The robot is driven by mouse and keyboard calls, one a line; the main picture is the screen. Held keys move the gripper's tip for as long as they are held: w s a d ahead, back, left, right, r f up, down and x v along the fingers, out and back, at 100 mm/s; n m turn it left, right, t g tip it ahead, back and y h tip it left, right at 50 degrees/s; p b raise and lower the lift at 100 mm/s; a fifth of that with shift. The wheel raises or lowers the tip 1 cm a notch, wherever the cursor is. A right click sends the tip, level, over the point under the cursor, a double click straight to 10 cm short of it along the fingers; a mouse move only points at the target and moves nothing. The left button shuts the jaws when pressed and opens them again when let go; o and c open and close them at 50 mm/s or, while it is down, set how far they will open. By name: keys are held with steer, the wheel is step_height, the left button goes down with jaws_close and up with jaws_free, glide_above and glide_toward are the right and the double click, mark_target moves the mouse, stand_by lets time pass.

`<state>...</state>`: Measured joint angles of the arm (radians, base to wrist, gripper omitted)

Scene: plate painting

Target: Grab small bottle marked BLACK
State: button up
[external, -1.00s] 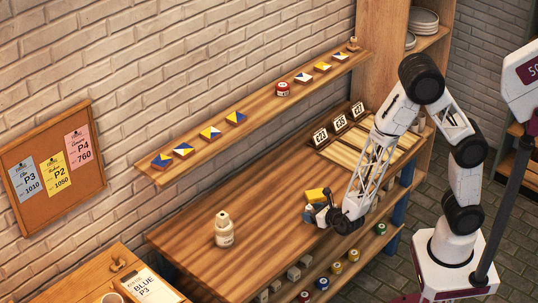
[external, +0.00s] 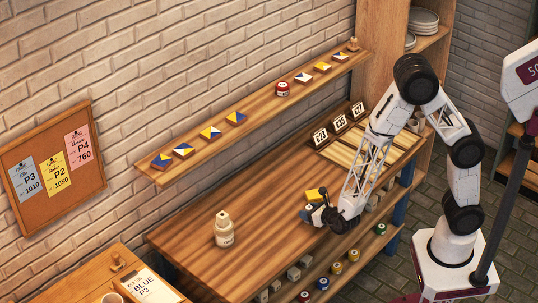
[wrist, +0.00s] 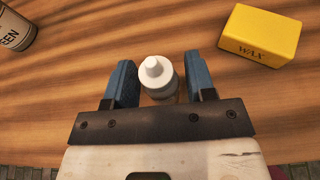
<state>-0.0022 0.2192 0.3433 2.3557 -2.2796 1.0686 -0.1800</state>
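A small pale bottle (wrist: 158,76) with a white pointed cap stands between my fingers in the wrist view, seen from above. Its label is out of sight, so I cannot read its marking. My gripper (wrist: 162,84) is open, with one blue finger on each side of the bottle. The left finger is close to it; a narrow gap shows on the right. In the external view my gripper (external: 318,215) is low over the front part of the workbench (external: 200,262), and the bottle there cannot be made out clearly.
A yellow block marked WAX (wrist: 260,33) lies just beyond the right finger. A container whose label ends in EEN (wrist: 17,27) is at the far left of the wrist view. A larger cream bottle (external: 223,232) stands on the bench, with bare wood between it and my gripper.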

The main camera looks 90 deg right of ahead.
steer(key=c, duration=0.7)
steer(key=shift+r, duration=0.1)
steer(key=shift+r, duration=1.65)
steer(key=s+a+r, duration=0.1)
steer(key=s+a, duration=0.2)
steer(key=s, duration=1.2)
steer(key=shift+s+r, duration=0.3)
steer(key=shift+s, duration=0.05)
